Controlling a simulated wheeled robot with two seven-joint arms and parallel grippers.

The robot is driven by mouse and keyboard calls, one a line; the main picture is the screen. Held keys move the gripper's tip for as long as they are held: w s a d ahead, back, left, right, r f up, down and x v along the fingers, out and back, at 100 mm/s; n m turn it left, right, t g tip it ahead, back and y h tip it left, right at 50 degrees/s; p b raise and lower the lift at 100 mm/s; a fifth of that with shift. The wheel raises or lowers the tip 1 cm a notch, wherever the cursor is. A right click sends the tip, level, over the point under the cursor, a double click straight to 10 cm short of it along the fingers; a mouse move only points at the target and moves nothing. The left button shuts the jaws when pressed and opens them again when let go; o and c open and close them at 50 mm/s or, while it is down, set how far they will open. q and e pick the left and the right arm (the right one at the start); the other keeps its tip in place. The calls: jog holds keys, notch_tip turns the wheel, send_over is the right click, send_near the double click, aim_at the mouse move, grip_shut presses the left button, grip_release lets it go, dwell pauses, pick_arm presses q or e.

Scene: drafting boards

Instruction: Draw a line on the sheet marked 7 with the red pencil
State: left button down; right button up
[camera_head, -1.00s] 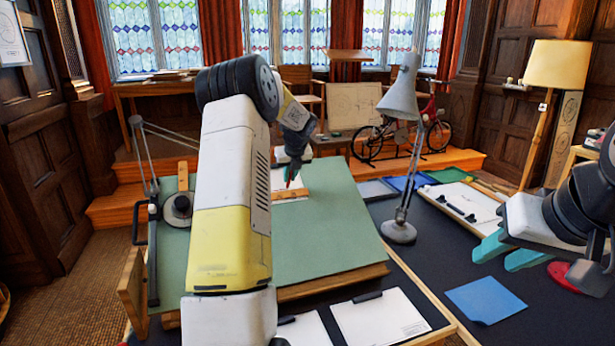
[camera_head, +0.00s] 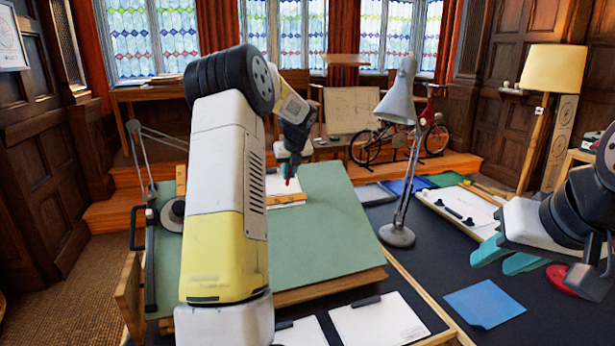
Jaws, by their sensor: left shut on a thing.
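My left gripper (camera_head: 291,168) is over the upper part of the tilted green drafting board (camera_head: 325,235). It is shut on the red pencil (camera_head: 288,181), of which a short red piece shows below the teal fingers. The pencil points down at a white sheet (camera_head: 275,184) on the board. I cannot tell whether its tip touches the sheet. My arm hides part of the sheet, and no number can be read on it. My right gripper (camera_head: 506,258) is on the right, above the dark table, with its teal fingers apart and nothing between them.
A wooden strip (camera_head: 287,199) lies along the sheet's lower edge. A grey desk lamp (camera_head: 398,236) stands right of the board. White sheets with clips (camera_head: 378,320) lie in front. A blue sheet (camera_head: 485,303) and a red round object (camera_head: 560,280) are near my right gripper.

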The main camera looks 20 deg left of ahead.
pick_arm(q)
jog(key=shift+s+d+r, duration=0.15)
jog(key=shift+r, duration=0.2)
jog(key=shift+w+a+r+v, duration=0.1)
jog(key=shift+w+a+v, duration=0.05)
jog(key=shift+v, duration=1.1)
jog(key=shift+w+a+r+v, duration=0.1)
jog(key=shift+w+r+v, duration=0.1)
jog(key=shift+v, duration=1.05)
jog(key=shift+w+a+r+v, duration=0.1)
jog(key=shift+w+a+v, duration=0.05)
jog(key=shift+v, duration=1.15)
